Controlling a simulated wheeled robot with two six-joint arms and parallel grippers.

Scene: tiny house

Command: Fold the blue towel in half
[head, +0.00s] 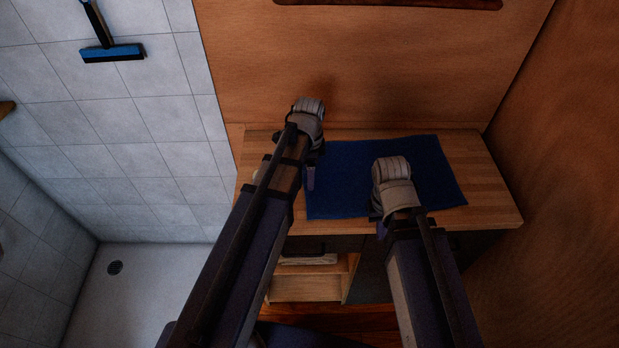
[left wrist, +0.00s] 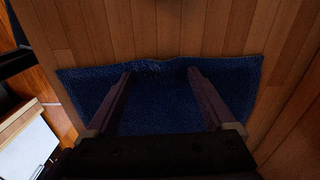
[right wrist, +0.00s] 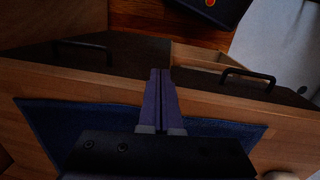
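The blue towel (head: 432,172) lies spread out and looks unfolded on the wooden counter top (head: 480,180). It also shows in the left wrist view (left wrist: 160,105) and the right wrist view (right wrist: 75,125). My left gripper (left wrist: 160,72) is open, its two fingers apart over the towel, with nothing visible between them. In the head view its fingers are partly hidden by the arm. My right gripper (right wrist: 160,72) is shut, its fingers together near the counter's front edge, with no cloth visible between them. Part of the towel is hidden behind the grippers.
Below the counter are dark fronts with handles (right wrist: 248,77) and an open shelf (head: 305,287). A wooden wall (head: 350,70) stands behind, another at right. A tiled shower area (head: 130,150) with a hanging squeegee (head: 112,53) is at left.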

